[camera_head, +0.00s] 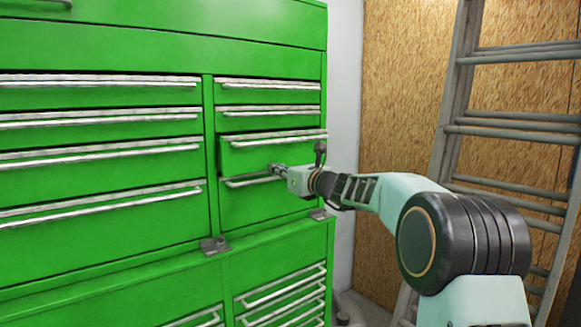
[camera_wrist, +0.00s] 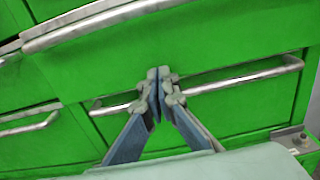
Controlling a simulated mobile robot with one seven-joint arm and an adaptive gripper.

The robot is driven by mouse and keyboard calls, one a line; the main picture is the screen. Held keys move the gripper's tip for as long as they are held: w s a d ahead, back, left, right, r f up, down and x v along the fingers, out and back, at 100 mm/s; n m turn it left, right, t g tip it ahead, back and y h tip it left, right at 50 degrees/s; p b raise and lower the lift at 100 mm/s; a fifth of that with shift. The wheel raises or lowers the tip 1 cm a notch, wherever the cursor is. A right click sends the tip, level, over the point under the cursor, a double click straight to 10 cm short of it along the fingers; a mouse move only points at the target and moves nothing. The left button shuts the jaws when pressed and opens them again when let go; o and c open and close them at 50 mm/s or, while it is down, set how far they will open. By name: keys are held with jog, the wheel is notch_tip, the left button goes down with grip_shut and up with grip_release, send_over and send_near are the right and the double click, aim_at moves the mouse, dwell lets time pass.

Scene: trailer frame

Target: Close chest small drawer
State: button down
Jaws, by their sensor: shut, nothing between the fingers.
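The green tool chest (camera_head: 100,45) fills the left and middle of the head view. In its right column, the third small drawer (camera_head: 245,157) stands slightly out from its neighbours, with a dark gap along its top. Its silver handle (camera_head: 280,138) runs along the top, and its face also fills the upper middle of the wrist view (camera_wrist: 165,45). My gripper (camera_head: 275,169) is shut and empty, tips at the lower part of this drawer's face; whether they touch is unclear. In the wrist view the fingertips (camera_wrist: 162,76) meet in front of the drawer below's handle (camera_wrist: 240,80).
The lower drawer's handle lies close behind my fingers. Metal latches (camera_head: 214,245) stick out under the upper drawers. A ladder (camera_head: 455,100) leans by the wooden wall (camera_head: 405,75) on the right, close behind my arm.

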jog(key=p+x, duration=0.1)
jog(key=x, duration=0.3)
jog(key=shift+r, duration=0.2)
dwell(0.3)
